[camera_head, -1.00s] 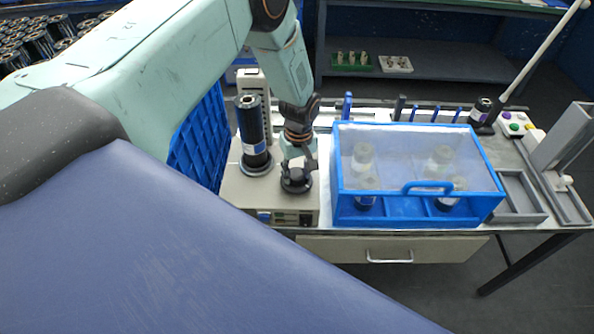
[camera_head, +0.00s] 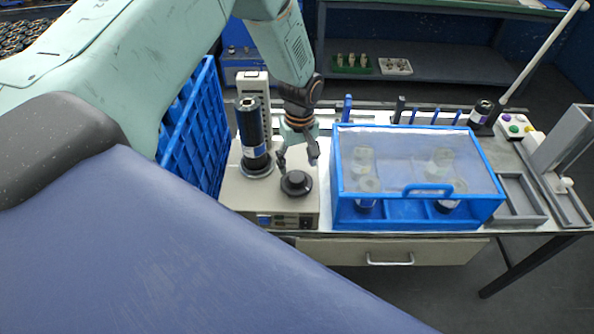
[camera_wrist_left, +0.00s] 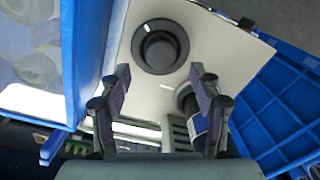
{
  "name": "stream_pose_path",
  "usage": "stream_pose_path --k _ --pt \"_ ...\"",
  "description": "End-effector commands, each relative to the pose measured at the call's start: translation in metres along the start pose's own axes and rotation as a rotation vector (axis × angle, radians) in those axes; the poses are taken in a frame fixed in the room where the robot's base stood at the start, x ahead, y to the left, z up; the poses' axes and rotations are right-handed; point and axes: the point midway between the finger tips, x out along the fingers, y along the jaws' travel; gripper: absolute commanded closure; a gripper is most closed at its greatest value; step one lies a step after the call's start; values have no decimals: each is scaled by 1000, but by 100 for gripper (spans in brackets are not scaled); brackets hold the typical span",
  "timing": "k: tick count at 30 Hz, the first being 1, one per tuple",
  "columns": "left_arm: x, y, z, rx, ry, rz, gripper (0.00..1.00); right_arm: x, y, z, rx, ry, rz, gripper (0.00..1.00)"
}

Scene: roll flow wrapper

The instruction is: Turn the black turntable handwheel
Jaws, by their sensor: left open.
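The black turntable handwheel (camera_head: 296,184) is a round dark knob on top of a beige machine box (camera_head: 262,200). It also shows in the left wrist view (camera_wrist_left: 160,46), ahead of the fingertips and fully uncovered. My left gripper (camera_head: 298,158) is open and empty, just above and behind the handwheel and apart from it. In the left wrist view its two fingers (camera_wrist_left: 157,82) stand wide apart, with the handwheel beyond them. My right gripper does not show in either view.
A black roll (camera_head: 252,135) stands upright on the box, left of the handwheel. A blue case with a clear lid (camera_head: 415,214) stands close on the right. A blue crate (camera_head: 205,125) is on the left. A drawer (camera_head: 385,252) is below the table.

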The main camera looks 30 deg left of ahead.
Motion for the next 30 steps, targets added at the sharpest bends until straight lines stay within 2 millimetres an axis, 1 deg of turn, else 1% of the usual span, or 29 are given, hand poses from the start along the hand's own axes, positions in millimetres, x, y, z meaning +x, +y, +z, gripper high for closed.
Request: stream_pose_path --k 1,6,9,12,17,30 --pt "-13 1 0 -1 1 3 37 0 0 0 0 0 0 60" --pt "-44 0 0 0 1 2 37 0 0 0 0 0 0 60" --pt "-56 0 0 -1 0 1 37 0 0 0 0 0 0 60" --pt "-65 0 0 -1 -1 0 37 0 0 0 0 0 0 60" --pt "-69 0 0 -1 -1 0 37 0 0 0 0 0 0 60" --pt "-68 0 0 0 -1 -1 37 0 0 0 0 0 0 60"
